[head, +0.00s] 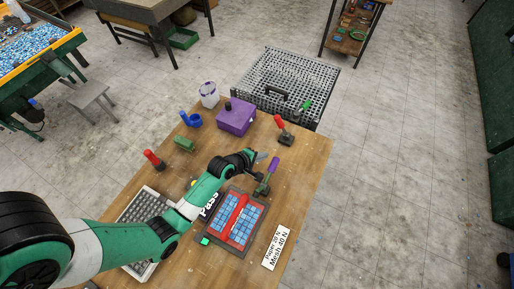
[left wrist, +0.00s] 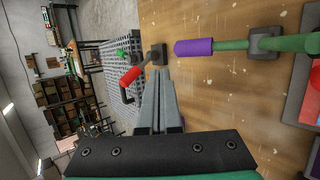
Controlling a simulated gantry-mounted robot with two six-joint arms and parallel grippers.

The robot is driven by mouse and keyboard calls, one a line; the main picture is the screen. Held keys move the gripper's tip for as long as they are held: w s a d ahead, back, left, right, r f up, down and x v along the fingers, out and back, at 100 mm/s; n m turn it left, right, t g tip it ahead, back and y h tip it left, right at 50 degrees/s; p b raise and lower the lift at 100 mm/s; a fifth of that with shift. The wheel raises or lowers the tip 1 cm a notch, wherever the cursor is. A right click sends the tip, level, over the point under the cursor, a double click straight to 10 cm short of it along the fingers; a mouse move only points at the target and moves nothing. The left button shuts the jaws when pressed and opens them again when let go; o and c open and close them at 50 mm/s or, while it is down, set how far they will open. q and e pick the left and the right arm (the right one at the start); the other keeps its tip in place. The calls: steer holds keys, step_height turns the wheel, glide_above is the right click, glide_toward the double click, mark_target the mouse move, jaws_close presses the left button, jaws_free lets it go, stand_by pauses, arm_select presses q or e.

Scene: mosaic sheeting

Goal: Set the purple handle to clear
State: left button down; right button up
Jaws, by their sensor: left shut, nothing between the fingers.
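The purple handle (head: 273,164) tops a green lever on a dark base, standing on the wooden table right of centre. In the left wrist view the purple handle (left wrist: 193,47) points left, with its green shaft (left wrist: 232,44) running right to a grey pivot. My left gripper (head: 257,166) is beside the lever, on its left in the head view. Its fingers (left wrist: 160,103) are shut with nothing between them, and they appear apart from the handle. My right gripper is not in view.
A red-handled lever (head: 279,122) stands behind the purple one. A red frame of blue tiles (head: 257,214) and a label card (head: 276,248) lie in front. A purple box (head: 236,116) stands further back, near a grey perforated rack (head: 318,72).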

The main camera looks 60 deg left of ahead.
arm_select(q)
steer(key=r, duration=0.1)
steer(key=s+r, duration=0.1)
steer(key=r, duration=0.1)
steer(key=s+r, duration=0.1)
steer(key=shift+a+r+p, duration=0.1)
steer(key=shift+r+p, duration=0.25)
steer(key=shift+p, duration=0.05)
